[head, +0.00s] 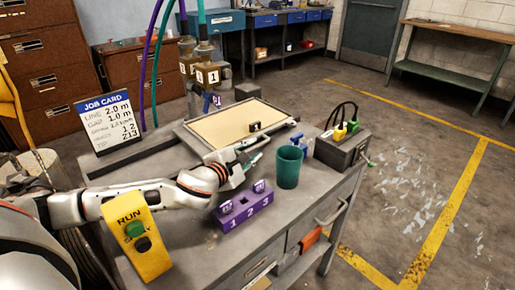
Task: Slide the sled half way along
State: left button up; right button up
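A tan board (236,122) in a light frame lies on the grey workbench. A small black block (254,127) stands on the board near its right front part; it may be the sled, but it is too small to be sure. My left gripper (256,152) is over the front edge of the board, a little in front of the black block and apart from it. Its fingers look spread, with nothing seen between them. My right gripper is not in view.
A green cup (288,167) stands just right of my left gripper. A purple numbered holder (243,208) sits in front, and a yellow RUN box (136,243) is at the front left. A job card (105,121) stands behind left. A grey box (342,148) with colored plugs is at the right.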

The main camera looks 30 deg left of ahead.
aim_at(258, 146)
pick_arm(q)
jog(key=shift+x, duration=1.15)
jog(key=shift+w+b, duration=0.3)
jog(key=shift+w, duration=0.15)
jog(key=shift+c, duration=0.4)
